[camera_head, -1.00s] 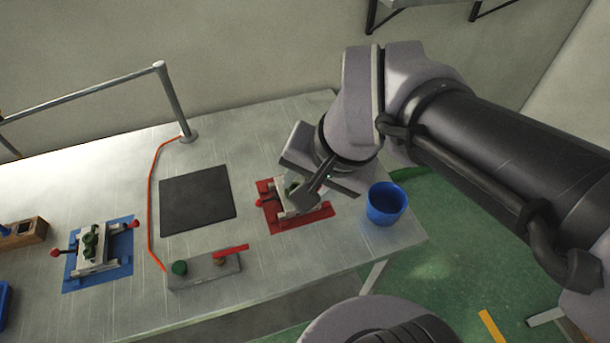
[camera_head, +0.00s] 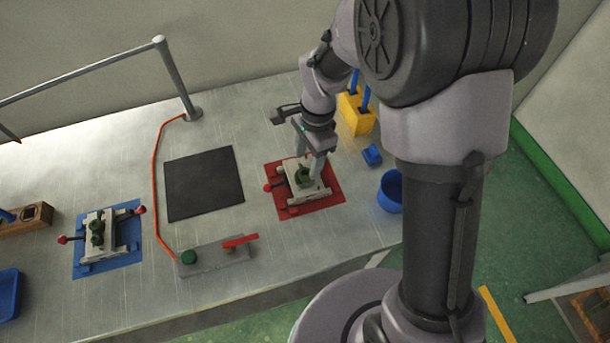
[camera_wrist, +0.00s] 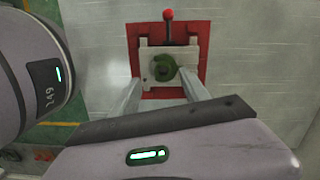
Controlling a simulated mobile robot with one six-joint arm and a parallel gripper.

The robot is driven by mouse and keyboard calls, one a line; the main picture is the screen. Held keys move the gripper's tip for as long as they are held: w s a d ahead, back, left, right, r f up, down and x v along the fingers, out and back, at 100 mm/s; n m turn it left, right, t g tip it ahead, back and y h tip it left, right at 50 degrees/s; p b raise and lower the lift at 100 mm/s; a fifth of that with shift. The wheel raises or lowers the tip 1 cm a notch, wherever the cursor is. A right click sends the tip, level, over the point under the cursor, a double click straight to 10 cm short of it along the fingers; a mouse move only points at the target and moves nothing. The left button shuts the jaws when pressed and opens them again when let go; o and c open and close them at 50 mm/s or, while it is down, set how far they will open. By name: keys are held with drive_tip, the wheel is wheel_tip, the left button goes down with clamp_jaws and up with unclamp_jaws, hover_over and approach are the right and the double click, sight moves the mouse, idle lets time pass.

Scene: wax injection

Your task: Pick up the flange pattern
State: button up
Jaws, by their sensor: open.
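A green round flange pattern (camera_head: 303,176) sits in a pale mould (camera_head: 314,191) on the red mat (camera_head: 325,205). In the wrist view the green pattern (camera_wrist: 164,67) shows its ring shape from above, with the mould (camera_wrist: 186,54) around it. My gripper (camera_head: 309,168) is over this mould with its fingers pointing down. In the wrist view the open fingers (camera_wrist: 160,77) are apart, one to each side of the green pattern. I cannot tell how far the tips are above it. Part of the pattern is hidden by a finger in the head view.
A similar mould with a green part (camera_head: 97,234) stands on a blue mat (camera_head: 124,259) at left. A black mat (camera_head: 203,183), a button box (camera_head: 212,260), a blue cup (camera_head: 390,191), a small blue object (camera_head: 372,155) and a yellow holder (camera_head: 356,115) are nearby.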

sight(306, 169)
drive_tip(key=f, duration=0.1)
drive_tip(key=f+b, duration=0.1)
drive_tip(key=f, duration=0.1)
drive_tip(key=f+b, duration=0.1)
drive_tip(key=f, duration=0.1)
drive_tip(key=shift+w+a+f, duration=0.1)
drive_tip(key=shift+w+a, duration=0.05)
drive_tip(key=shift+w, duration=0.1)
drive_tip(key=shift+c, duration=0.8)
clamp_jaws()
drive_tip(key=shift+r, duration=0.2)
drive_tip(key=shift+r+p, duration=0.35)
drive_tip(key=shift+r, duration=0.2)
wheel_tip(306, 169, up, 2)
drive_tip(key=shift+r+p, duration=0.25)
drive_tip(key=shift+p, duration=0.35)
drive_tip(key=s+d+r+p, duration=0.1)
drive_tip(key=s+d, duration=0.3)
drive_tip(key=s, duration=1.1)
drive_tip(key=shift+s+d+r, duration=0.15)
drive_tip(key=shift+s, duration=0.1)
